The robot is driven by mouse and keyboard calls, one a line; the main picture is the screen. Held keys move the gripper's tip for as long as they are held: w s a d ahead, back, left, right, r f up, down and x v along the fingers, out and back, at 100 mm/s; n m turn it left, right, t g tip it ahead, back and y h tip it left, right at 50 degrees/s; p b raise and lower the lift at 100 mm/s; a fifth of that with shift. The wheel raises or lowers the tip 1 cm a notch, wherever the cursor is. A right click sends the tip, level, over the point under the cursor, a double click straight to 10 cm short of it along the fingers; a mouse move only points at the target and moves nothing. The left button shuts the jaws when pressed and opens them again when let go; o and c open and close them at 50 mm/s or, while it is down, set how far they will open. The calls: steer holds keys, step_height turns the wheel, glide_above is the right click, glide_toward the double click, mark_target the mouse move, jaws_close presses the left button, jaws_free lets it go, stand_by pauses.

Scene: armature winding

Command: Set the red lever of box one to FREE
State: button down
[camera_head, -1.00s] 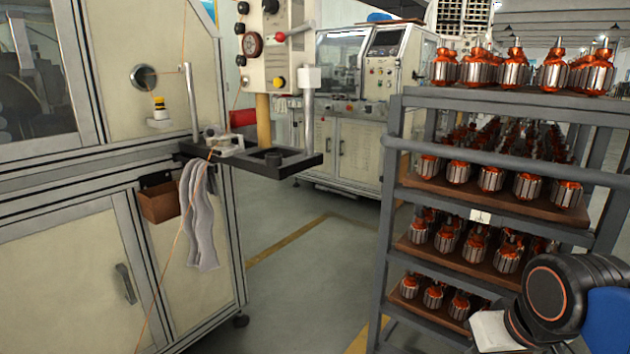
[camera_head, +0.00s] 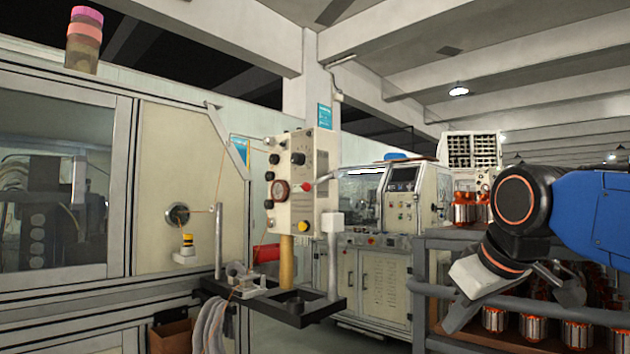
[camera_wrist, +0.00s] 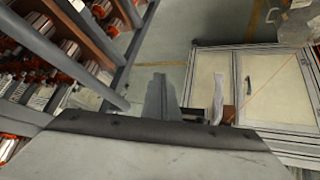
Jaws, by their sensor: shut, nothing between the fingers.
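A cream control box (camera_head: 312,150) stands on a yellowish post left of the middle in the head view. A lever with a red knob (camera_head: 307,187) sticks out from it, beside a round red-rimmed dial. No number or FREE marking is readable, and the lever's setting cannot be told. My gripper (camera_head: 458,316) is at lower right in the head view, well right of the box and apart from it. In the wrist view, my gripper's fingers (camera_wrist: 160,96) are together and empty, above the floor. The lever is not seen in the wrist view.
A grey rack (camera_head: 450,243) with copper-wound armatures stands close by my arm. A black bracket tray (camera_head: 325,313) juts out below the box. A cream machine (camera_head: 190,130) fills the left side. Open floor shows in the wrist view between rack and machine.

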steer(key=w+a+r+n+t+y, duration=0.1)
steer(key=w+a+r+n, duration=0.15)
steer(key=a+r, duration=0.45)
steer(key=w+a+r+n+y, duration=0.15)
steer(key=w+r, duration=0.25)
steer(key=r, duration=0.7)
steer(key=n+t+y, duration=0.1)
steer(key=n+y, duration=0.1)
steer(key=n, duration=0.2)
glide_toward(311, 187)
steer(key=x, duration=0.6)
steer(key=shift+s+a+r, duration=0.1)
steer(key=shift+a, duration=0.3)
steer(key=shift+f+t, duration=0.5)
steer(key=shift+f, duration=0.1)
steer(key=shift+w+d+f+n+t+h, duration=0.1)
steer(key=shift+f+n+t+h, duration=0.1)
steer(key=shift+f+n, duration=0.15)
steer(key=shift+w+d+f+n+t+h, duration=0.1)
steer(key=shift+f+n+t, duration=0.1)
steer(key=shift+f+n, duration=0.1)
steer(key=shift+r, duration=0.1)
steer(key=shift+r, duration=0.8)
